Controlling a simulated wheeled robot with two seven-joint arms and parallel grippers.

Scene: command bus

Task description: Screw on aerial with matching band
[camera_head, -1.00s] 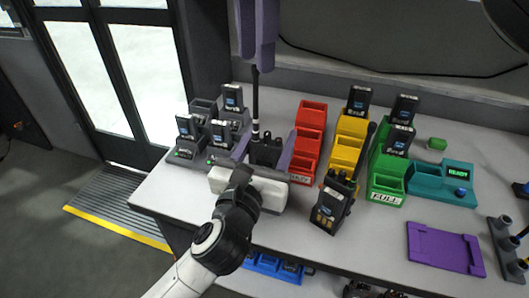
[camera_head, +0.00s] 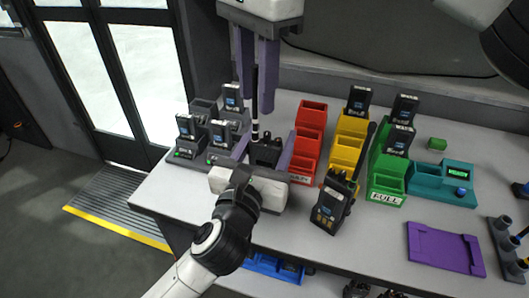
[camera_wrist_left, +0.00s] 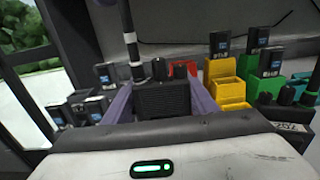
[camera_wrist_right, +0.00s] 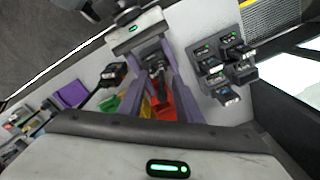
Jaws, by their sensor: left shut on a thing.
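The radio also shows in the left wrist view (camera_wrist_left: 163,100). A black aerial (camera_head: 255,115) with white banding near its lower part stands upright on the radio's top left corner; its banding also shows in the left wrist view (camera_wrist_left: 133,50). My right gripper (camera_head: 256,88) hangs above, fingers pointing down and apart, around or just beside the aerial's upper part. Whether the aerial's foot is fully seated cannot be told.
Red (camera_head: 309,135), yellow (camera_head: 346,145) and green (camera_head: 386,178) battery bins stand right of the held radio. Grey chargers (camera_head: 188,150) stand left. Another radio (camera_head: 331,205) stands in front. A purple tray (camera_head: 444,248) and an aerial rack (camera_head: 506,250) lie right.

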